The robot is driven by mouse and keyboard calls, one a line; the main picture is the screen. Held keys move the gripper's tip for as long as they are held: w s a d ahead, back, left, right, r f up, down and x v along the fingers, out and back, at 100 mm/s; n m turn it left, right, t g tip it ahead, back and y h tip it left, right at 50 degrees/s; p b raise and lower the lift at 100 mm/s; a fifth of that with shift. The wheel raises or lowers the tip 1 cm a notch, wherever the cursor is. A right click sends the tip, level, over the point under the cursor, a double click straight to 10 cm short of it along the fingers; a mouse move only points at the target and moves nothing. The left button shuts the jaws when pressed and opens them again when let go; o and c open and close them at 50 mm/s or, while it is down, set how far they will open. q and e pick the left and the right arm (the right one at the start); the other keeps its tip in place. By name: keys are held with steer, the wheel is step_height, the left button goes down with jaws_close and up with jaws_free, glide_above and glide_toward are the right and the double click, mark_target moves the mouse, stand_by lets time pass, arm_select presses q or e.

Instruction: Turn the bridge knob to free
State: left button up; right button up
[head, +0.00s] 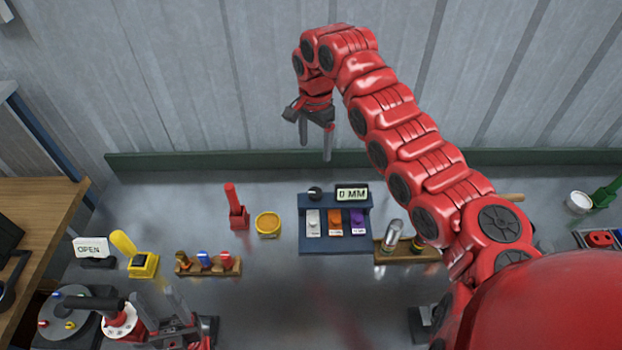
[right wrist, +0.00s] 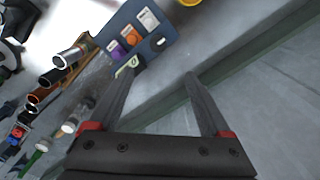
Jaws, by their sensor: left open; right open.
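The bridge knob (head: 315,193) is a small dark round knob at the top left of a blue panel (head: 335,246). Beside it is a display (head: 352,194) reading "0 MM". The knob also shows in the right wrist view (right wrist: 160,42); its exact setting is too small to read. My right gripper (head: 316,151) is open and empty, fingers pointing down, above and behind the panel, apart from the knob. Its fingers also show in the right wrist view (right wrist: 160,74). My left gripper (head: 178,305) is open at the lower left, far from the panel.
White, orange and purple labelled pieces (head: 335,221) sit on the panel. A red-handled tool (head: 237,210) and yellow dish (head: 268,223) stand left of it. A wooden rack (head: 207,268) lies front left; another (head: 395,255) is right. A green ledge (head: 230,160) runs along the back wall.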

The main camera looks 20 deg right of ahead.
mark_target(315, 192)
steer(key=f, duration=1.6)
steer(key=shift+s+f+p, duration=0.3)
steer(key=shift+f, duration=0.05)
jaws_close()
